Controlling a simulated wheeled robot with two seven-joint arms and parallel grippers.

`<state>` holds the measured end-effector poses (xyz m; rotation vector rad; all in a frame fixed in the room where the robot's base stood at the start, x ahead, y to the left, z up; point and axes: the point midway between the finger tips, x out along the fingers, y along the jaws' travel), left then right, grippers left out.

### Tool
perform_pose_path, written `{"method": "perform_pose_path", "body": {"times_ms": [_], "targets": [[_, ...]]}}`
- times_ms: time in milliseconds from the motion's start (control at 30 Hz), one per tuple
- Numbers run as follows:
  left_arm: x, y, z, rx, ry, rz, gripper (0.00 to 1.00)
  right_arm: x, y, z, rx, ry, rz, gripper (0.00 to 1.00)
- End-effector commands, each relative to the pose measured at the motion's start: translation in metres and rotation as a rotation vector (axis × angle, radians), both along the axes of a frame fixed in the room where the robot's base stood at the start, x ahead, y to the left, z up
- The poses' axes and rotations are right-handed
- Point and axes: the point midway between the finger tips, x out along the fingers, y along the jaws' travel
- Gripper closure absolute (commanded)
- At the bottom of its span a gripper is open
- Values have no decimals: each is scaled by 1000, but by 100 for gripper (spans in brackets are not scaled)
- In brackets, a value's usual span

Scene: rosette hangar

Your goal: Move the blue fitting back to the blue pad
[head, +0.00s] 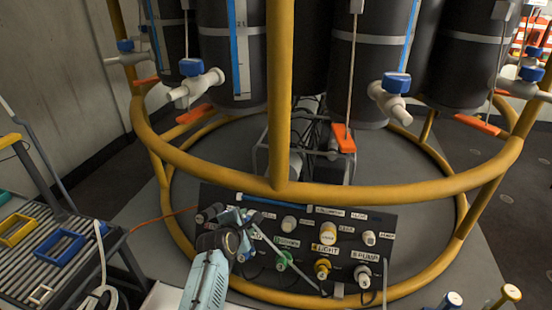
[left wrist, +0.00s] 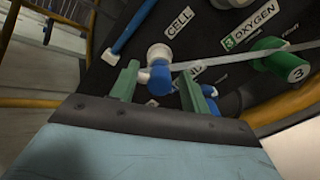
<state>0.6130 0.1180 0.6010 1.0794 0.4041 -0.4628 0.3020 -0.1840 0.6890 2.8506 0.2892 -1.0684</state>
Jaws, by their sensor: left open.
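My left gripper (head: 238,218) is over the left part of the dark connector panel (head: 350,222). In the left wrist view its two green fingers (left wrist: 158,80) are apart. A blue fitting (left wrist: 160,82) with a white round end shows between them, at the panel; I cannot tell whether a finger touches it. In the head view the gripper largely hides this spot. Another small blue part (left wrist: 213,105) shows past the right finger. My right gripper is not in view.
Green (head: 284,260), yellow (head: 322,268) and white (head: 362,272) connectors stand on the panel.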

Motion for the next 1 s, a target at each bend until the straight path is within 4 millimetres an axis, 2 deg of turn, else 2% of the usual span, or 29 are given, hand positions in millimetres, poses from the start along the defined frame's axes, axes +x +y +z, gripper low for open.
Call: {"method": "perform_pose_path", "body": {"times_ms": [367, 700, 1000], "targets": [[0, 0, 1, 0, -1, 0, 55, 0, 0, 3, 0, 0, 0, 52], [0, 0, 1, 0, -1, 0, 99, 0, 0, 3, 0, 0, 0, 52], [-2, 0, 3, 0, -1, 0, 100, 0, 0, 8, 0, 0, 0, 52]]}}
